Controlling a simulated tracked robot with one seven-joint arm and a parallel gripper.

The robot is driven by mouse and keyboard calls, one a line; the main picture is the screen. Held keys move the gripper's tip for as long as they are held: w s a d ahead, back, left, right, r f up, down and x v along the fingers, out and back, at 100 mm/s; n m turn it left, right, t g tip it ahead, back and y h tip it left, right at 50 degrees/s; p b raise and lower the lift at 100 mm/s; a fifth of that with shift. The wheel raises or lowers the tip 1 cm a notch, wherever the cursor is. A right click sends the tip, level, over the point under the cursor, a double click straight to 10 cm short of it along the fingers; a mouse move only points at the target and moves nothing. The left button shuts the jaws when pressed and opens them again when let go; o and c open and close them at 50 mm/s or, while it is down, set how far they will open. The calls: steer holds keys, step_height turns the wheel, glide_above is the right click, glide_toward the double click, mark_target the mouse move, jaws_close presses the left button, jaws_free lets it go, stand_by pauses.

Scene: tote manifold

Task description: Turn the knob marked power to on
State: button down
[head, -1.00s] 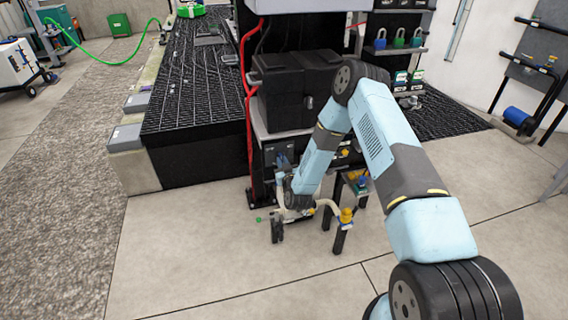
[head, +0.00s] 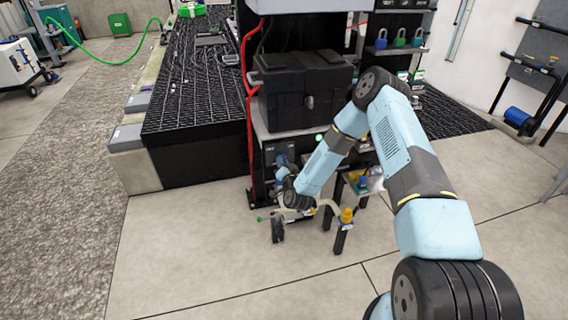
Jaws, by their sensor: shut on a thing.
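A dark control panel (head: 271,153) is on the lower front of the black rack, under the grey shelf. My gripper (head: 281,161) is at this panel, small in the picture, and shut on a knob there. The gripper and wrist cover the knob, so its marking and pointer position cannot be read. A small pale green round light (head: 319,137) shows on the rack front to the right of the panel, beside my forearm.
A black case (head: 300,92) stands on the shelf above the panel. A red hose (head: 249,130) runs down the rack's left side.

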steer(key=shift+w+d+m, duration=0.1)
steer(key=shift+d+m, duration=0.15)
steer(key=shift+m, duration=0.25)
steer(key=c, duration=1.4)
jaws_free()
steer(key=o, duration=0.3)
steer(key=shift+a, duration=0.15)
steer(key=v, duration=1.4)
steer(key=shift+w, duration=0.15)
